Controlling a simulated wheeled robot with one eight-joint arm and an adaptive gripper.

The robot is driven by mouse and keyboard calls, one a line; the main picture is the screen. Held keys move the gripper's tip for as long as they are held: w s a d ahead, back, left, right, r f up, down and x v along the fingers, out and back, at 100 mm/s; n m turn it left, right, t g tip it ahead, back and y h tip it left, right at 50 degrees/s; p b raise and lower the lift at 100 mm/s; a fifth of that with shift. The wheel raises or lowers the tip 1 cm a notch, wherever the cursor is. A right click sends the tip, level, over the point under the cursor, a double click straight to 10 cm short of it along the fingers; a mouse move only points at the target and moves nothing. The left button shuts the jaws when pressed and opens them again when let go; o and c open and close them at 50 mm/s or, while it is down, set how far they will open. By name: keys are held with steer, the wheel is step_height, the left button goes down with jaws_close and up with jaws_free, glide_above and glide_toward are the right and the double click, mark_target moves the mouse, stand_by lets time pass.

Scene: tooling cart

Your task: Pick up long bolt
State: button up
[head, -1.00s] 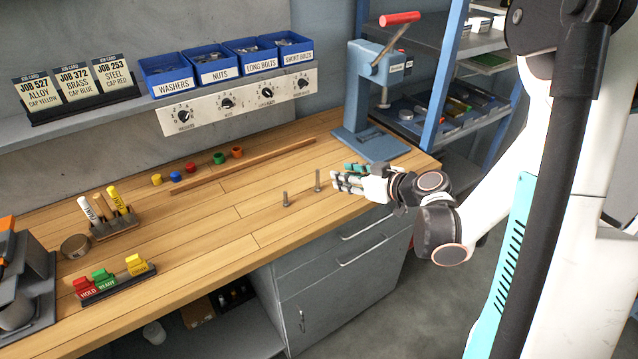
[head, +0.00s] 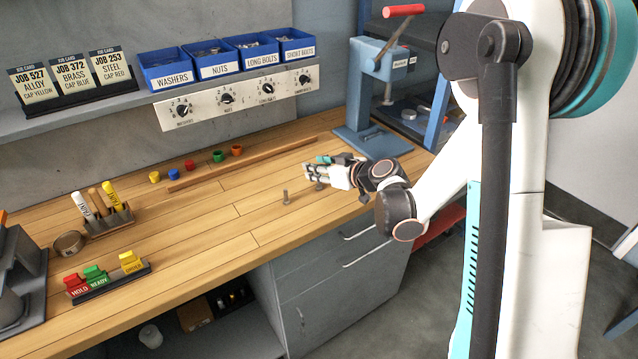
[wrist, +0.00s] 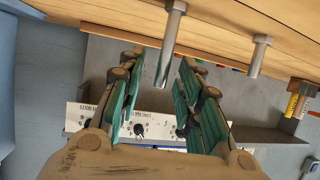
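The long bolt (wrist: 171,45) stands upright, head down, on the wooden bench. In the wrist view its shank reaches between my gripper's two fingers, with a gap on both sides. My gripper (wrist: 159,62) is open around the bolt and does not grip it. In the head view my gripper (head: 308,173) lies low over the bench and hides most of the long bolt; only its base (head: 319,187) shows below the fingers. A shorter bolt (head: 285,197) stands to the left, also in the wrist view (wrist: 260,55), outside the fingers.
A blue press (head: 368,90) stands behind my gripper at the bench's right end. A wooden strip (head: 240,165) and several coloured caps (head: 190,165) lie behind. Blue bins (head: 265,55) sit on the shelf.

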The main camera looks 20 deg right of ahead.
jaws_close()
steer(key=shift+r, duration=0.1)
step_height(320, 180, up, 20)
steer(key=p, duration=0.7)
